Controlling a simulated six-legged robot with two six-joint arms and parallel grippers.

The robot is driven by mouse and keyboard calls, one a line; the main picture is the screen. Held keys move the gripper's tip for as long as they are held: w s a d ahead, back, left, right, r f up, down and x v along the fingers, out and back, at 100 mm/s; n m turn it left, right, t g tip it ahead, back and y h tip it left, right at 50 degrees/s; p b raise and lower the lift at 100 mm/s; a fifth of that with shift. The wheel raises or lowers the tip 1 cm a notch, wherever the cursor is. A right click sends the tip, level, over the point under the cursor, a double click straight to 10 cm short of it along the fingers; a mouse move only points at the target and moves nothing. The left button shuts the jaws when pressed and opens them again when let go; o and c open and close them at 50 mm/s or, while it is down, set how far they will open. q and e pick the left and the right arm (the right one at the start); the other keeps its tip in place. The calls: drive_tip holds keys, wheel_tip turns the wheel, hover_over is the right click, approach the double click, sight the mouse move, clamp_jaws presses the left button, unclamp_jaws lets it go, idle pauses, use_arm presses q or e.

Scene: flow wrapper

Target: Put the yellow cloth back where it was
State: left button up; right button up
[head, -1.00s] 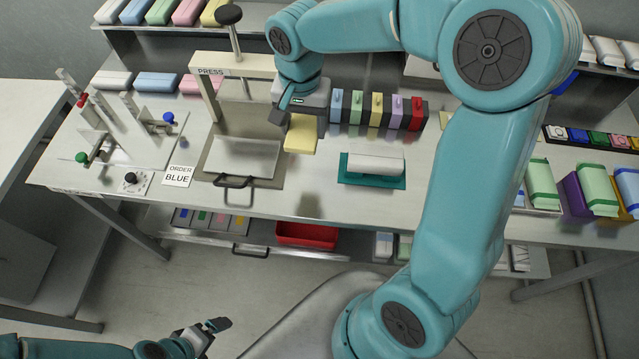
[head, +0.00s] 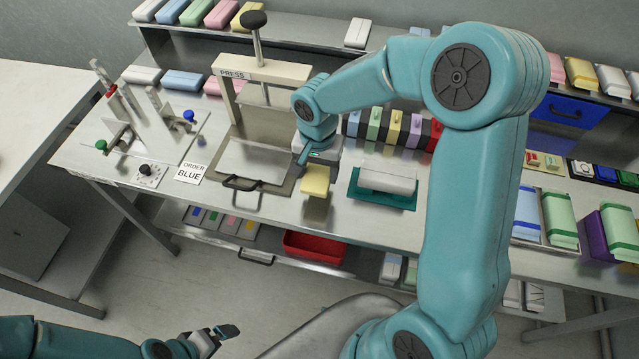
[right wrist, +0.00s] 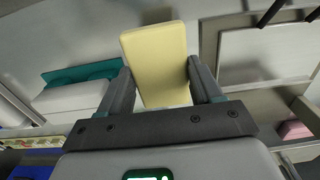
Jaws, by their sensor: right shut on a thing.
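The yellow cloth (head: 316,180) is a folded pale yellow pad. My right gripper (head: 318,167) is shut on it and holds it over the bench, between the press plate (head: 245,163) and the teal tray (head: 384,200) with a white block on it. In the right wrist view the cloth (right wrist: 158,55) sits between the two fingers (right wrist: 160,78). A shadow lies on the bench below the cloth; I cannot tell the exact gap. My left gripper (head: 214,336) is low at the bottom left, away from the bench; its jaw opening is unclear.
The press (head: 262,70) stands left of my right gripper. A row of coloured blocks (head: 393,132) stands behind it. A back shelf (head: 200,43) holds coloured pads. A red bin (head: 314,247) is on the lower shelf. Bare bench lies in front of the cloth.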

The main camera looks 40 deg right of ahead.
sight(320, 186)
drive_tip(key=shift+s+d+f, duration=0.1)
drive_tip(key=shift+d+f, duration=0.05)
drive_tip(key=shift+f, duration=0.8)
wheel_tip(320, 186, down, 4)
drive_tip(key=shift+f, duration=0.1)
drive_tip(key=shift+f, duration=0.15)
drive_tip(key=o, duration=0.9)
drive_tip(key=shift+o, duration=0.2)
